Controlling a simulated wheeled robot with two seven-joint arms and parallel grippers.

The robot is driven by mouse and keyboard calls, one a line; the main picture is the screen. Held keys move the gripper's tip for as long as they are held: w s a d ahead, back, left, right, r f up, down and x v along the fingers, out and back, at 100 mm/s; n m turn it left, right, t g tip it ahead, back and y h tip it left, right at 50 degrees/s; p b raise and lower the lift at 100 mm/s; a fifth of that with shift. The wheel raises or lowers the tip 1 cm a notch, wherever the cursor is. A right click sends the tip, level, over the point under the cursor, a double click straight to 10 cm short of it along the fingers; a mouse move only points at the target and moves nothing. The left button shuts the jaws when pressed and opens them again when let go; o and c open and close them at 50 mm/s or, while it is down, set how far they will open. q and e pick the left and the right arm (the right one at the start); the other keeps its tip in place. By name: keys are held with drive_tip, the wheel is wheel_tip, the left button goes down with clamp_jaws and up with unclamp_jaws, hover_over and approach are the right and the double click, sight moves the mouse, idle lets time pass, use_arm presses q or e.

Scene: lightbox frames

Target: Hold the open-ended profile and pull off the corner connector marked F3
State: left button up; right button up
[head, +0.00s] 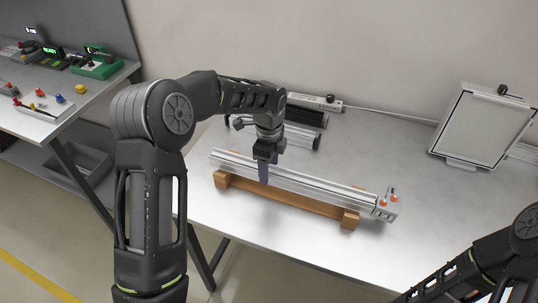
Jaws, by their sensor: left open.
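A long silver profile (320,193) lies across a wooden cradle (283,200) with two end blocks on the table. At its right end sits a small grey connector (386,207) with orange parts; any marking on it is too small to read. My left gripper (264,172) is open and points down at the profile, left of its middle. Its fingers overlap the profile in the picture; I cannot tell whether they touch it. My right arm shows at the lower right, but its gripper is out of the picture.
Behind the cradle lie more dark and silver profiles (305,115) and a power strip (315,102). A framed light panel (483,125) stands at the back right. The table (300,255) is clear in front and right of the cradle. Another bench (95,95) stands at the left.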

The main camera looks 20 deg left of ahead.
use_arm(q)
drive_tip(key=shift+f, duration=0.75)
drive_tip(key=shift+c, duration=0.3)
clamp_jaws()
drive_tip(key=shift+c, duration=1.1)
unclamp_jaws()
clamp_jaws()
